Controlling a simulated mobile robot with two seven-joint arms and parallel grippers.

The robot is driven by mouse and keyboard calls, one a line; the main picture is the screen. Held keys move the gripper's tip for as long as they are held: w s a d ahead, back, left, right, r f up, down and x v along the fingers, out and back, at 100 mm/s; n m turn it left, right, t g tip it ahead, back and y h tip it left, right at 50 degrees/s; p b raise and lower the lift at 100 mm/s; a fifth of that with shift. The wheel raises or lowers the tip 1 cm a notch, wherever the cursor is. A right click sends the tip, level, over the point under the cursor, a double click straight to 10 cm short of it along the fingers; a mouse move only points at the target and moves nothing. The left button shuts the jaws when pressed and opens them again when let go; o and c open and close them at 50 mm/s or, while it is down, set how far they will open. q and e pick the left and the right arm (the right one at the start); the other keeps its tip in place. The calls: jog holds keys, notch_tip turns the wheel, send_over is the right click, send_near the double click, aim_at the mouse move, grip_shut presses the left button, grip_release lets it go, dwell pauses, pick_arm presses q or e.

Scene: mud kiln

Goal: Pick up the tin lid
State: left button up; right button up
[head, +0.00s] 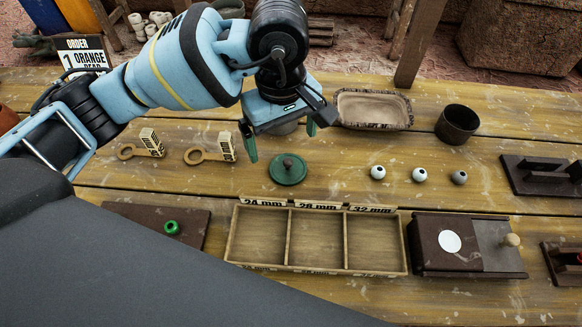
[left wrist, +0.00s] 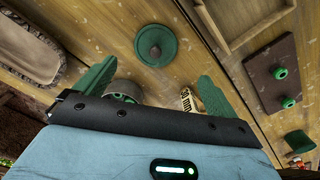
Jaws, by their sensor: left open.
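The tin lid (head: 288,168) is a round green disc with a dark brown knob. It lies flat on the plank table in the head view, and it also shows in the left wrist view (left wrist: 156,45). My left gripper (head: 281,140) has two green fingers and is open and empty. It hangs above the table, just behind the lid in the head view, apart from it. In the left wrist view the fingers (left wrist: 157,74) point toward the lid. A greyish round tin (head: 287,127) is mostly hidden under the gripper. My right gripper is not in view.
A three-compartment wooden tray (head: 286,238) lies in front of the lid. Three small beads (head: 419,175) sit to the right. Two ring gauges (head: 210,154) lie to the left. A bark-rimmed dish (head: 374,111), a dark cup (head: 457,124) and a dark box (head: 465,245) stand further right.

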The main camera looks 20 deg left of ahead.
aim_at(289, 163)
pick_arm(q)
jog(key=shift+f, duration=1.35)
jog(key=shift+d+f, duration=0.2)
jog(key=shift+f, duration=0.65)
jog(key=shift+d+f, duration=0.15)
jog(key=shift+f, duration=0.7)
jog(key=shift+d+f, duration=0.2)
jog(key=shift+f, duration=0.65)
jog(key=c, duration=1)
